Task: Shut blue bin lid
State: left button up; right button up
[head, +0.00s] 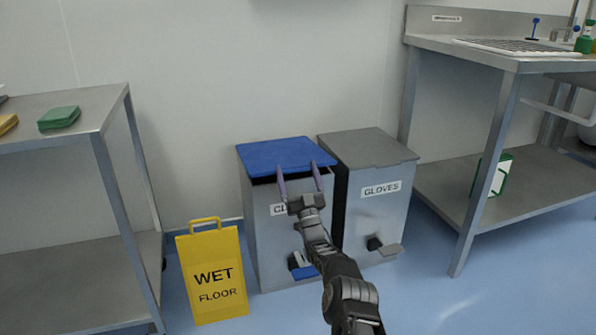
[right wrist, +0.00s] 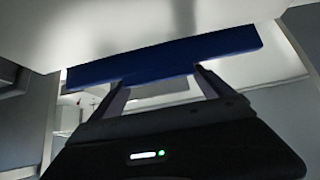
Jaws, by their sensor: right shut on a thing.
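The blue lid (head: 285,153) sits on the grey bin on the left of the pair, with a dark gap under its front edge, so it stands slightly raised. The bin's body (head: 268,240) carries a label partly hidden by my arm, and a blue pedal (head: 302,270) is at its foot. My right gripper (head: 298,167) is at the lid's front edge, its two fingers apart and shut on the lid. The right wrist view shows the fingertips (right wrist: 158,80) against the blue lid's edge (right wrist: 165,57). My left gripper is not in view.
A grey-lidded GLOVES bin (head: 378,200) stands close on the right. A yellow wet floor sign (head: 213,272) stands at the front left. Steel tables stand left (head: 90,100) and right (head: 470,48). A wall is behind the bins.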

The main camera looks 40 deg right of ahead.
jog(key=shift+w+d+f+g, duration=0.1)
jog(key=shift+w+f+g, duration=0.2)
jog(key=shift+f, duration=0.35)
jog(key=o, duration=1.7)
jog(key=shift+w+f, duration=0.1)
jog(key=shift+f, duration=0.15)
jog(key=shift+o, duration=0.5)
jog(key=shift+w, duration=0.15)
jog(key=shift+r, duration=0.15)
jog(key=p+v, duration=0.5)
jog(key=v, duration=0.3)
jog(key=shift+p, duration=0.4)
